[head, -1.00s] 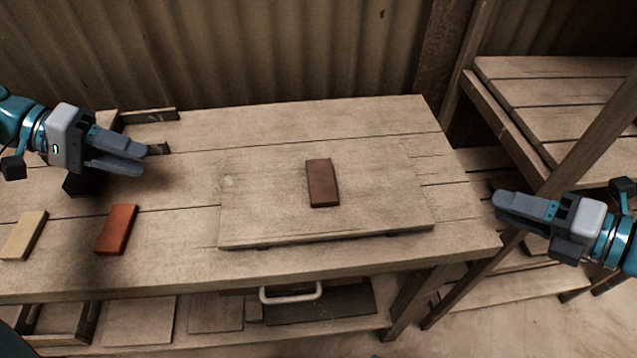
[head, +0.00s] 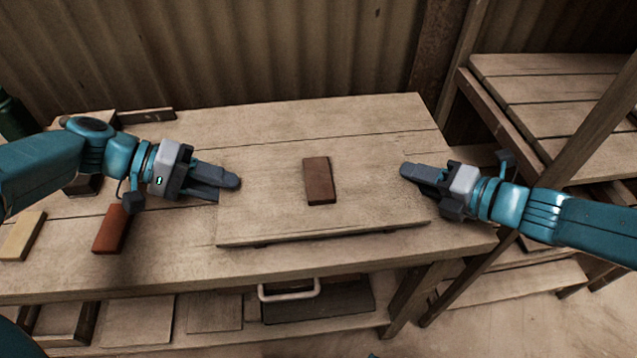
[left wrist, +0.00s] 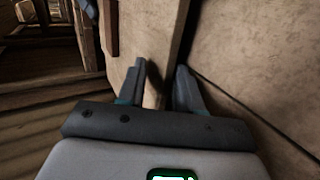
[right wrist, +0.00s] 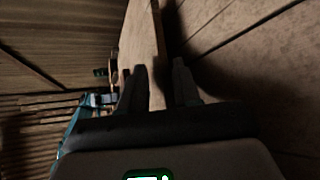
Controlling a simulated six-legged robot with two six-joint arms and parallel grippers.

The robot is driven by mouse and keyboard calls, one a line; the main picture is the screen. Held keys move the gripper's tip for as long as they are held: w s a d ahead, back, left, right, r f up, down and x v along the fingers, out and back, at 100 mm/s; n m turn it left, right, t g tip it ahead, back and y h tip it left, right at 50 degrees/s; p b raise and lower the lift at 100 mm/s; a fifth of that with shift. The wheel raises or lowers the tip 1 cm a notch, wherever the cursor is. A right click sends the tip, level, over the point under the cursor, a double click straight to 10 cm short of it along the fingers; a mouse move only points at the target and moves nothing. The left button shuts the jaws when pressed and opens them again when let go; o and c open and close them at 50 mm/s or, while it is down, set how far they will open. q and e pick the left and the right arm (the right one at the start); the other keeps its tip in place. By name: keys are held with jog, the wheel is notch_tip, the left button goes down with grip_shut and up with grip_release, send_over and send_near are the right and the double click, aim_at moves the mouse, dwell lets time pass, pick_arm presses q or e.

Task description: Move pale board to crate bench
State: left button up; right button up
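The pale board (head: 265,215) lies flat on the workbench in the head view, with a dark brown tile (head: 319,181) on top of it. My left gripper (head: 222,187) is at the board's left edge. In the left wrist view its fingers (left wrist: 162,82) are apart, with the edge of the board (left wrist: 158,30) running between them. My right gripper (head: 418,176) is at the board's right edge. Its fingers (right wrist: 161,82) are also apart in the right wrist view, on either side of the board's edge. I cannot tell whether any finger touches the board.
A slatted bench (head: 545,85) stands at the right, behind a slanting post (head: 590,125); its visible top is clear. A red tile (head: 110,232) and a cream tile (head: 22,236) lie on the workbench (head: 160,265) at left. A shelf below holds boards and a white handle (head: 290,292).

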pick_arm(q)
grip_shut()
pick_arm(e)
grip_shut()
